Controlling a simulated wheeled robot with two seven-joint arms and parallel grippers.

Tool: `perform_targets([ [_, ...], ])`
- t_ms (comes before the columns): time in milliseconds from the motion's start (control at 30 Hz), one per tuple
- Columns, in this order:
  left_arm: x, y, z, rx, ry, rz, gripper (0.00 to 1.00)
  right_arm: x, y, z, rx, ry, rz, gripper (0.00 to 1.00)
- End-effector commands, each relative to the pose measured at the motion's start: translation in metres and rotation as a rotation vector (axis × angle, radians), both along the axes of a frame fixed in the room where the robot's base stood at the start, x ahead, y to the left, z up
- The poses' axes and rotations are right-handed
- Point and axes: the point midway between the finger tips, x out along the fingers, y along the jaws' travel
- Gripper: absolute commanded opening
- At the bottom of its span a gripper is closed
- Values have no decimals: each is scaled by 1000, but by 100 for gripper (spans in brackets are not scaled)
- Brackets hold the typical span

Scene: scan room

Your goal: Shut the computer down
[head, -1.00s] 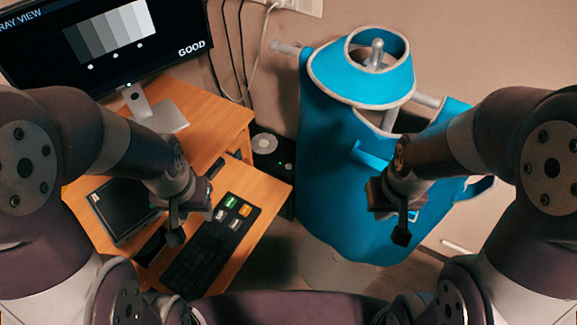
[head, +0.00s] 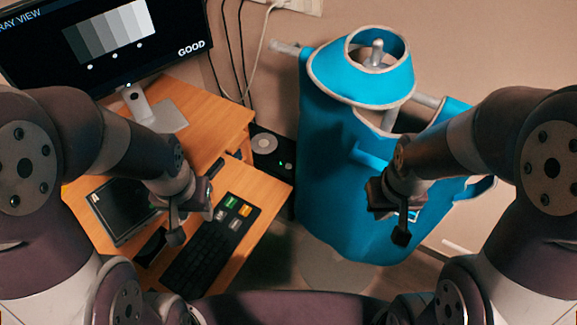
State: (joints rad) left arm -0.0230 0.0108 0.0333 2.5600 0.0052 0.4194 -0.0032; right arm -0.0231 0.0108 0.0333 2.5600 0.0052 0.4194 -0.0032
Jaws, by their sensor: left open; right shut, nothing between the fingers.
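The monitor (head: 108,38) at the upper left is lit and shows grey bars and the word GOOD. A black keyboard (head: 205,255) with green, orange and pale keys lies on the lower shelf of the desk. A black box that looks like the computer tower (head: 268,150) stands partly hidden behind the desk, with a small green light on it. My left gripper (head: 190,222) is open and empty, above the left edge of the keyboard in the picture. My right gripper (head: 401,230) is shut and empty, in front of the blue apron.
A wooden desk (head: 215,110) carries the monitor. A black flat device (head: 122,210) lies to the left of my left gripper. A blue apron (head: 335,190) hangs on a stand at the right. Cables (head: 240,60) run down the wall. Bare floor shows between desk and apron.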

Motion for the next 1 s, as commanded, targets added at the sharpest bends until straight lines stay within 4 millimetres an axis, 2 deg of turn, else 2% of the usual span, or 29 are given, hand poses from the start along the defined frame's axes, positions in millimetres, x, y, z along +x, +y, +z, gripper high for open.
perform_targets([
  [333,0,0,0,0,0,0,43,0,0,0,0,0,0,0],
  [367,0,0,0,0,0,0,39,0,0,0,0,0,0,0],
  [400,0,0,0,0,0,0,26,0,0,0,0,0,0,0],
  [467,0,0,0,0,0,0,7,0,0,0,0,0,0,0],
  [500,0,0,0,0,0,0,0,0,0,0,0,0,0,0],
  [1000,0,0,0,0,0,0,0,0,0,0,0,0,0,0],
])
